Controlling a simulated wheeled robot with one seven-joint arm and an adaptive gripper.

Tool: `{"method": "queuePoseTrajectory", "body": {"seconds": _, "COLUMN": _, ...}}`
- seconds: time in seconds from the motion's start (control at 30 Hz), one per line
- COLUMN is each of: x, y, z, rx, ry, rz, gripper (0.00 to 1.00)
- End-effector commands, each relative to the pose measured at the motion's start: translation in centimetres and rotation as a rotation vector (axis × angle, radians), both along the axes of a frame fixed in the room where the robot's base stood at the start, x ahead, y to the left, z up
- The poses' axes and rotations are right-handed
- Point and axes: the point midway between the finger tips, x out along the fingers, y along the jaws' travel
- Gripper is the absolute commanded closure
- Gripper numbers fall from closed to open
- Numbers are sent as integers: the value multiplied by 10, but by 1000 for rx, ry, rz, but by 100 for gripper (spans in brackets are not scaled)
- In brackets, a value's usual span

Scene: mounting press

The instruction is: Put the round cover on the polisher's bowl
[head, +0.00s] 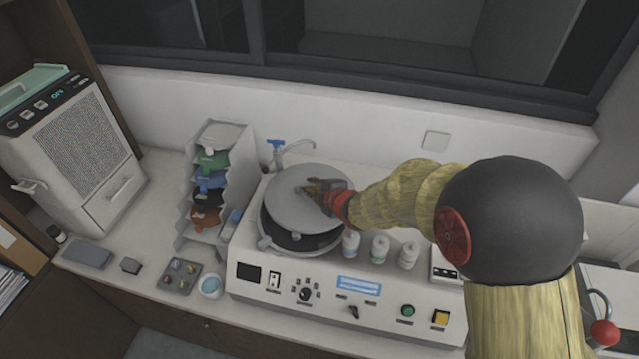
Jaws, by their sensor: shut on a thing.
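The round cover (288,212) is a flat light-grey disc over the polisher's bowl (268,245). My gripper (313,188) reaches in from the right and is shut on the cover near its middle; the fingers hide the part they grip. The bowl is a round grey rim with a dark inside, set in the white polisher (330,292). A dark band of the bowl's inside shows below the cover's front edge, and the cover seems shifted toward the back. I cannot tell whether the cover touches the rim.
A blue-handled tap (277,148) stands behind the bowl. Several white bottles (380,248) stand in front and right of it. A stepped rack (193,232) with coloured items is at left, near a small tray (179,277) and a white box machine (85,150).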

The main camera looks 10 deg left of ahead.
Motion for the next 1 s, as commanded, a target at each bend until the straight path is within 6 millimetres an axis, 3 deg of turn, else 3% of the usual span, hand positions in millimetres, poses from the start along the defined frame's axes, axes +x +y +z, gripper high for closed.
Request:
{"method": "queuePoseTrajectory", "body": {"seconds": 0.33, "x": -24, "y": 22, "z": 0, "rx": 1, "ry": -2, "rz": 2, "gripper": 100}}
{"method": "queuePoseTrajectory", "body": {"seconds": 0.6, "x": -22, "y": 20, "z": -25, "rx": 1, "ry": -2, "rz": 0, "gripper": 100}}
{"method": "queuePoseTrajectory", "body": {"seconds": 1.0, "x": -22, "y": 20, "z": -36, "rx": 2, "ry": -1, "rz": 0, "gripper": 100}}
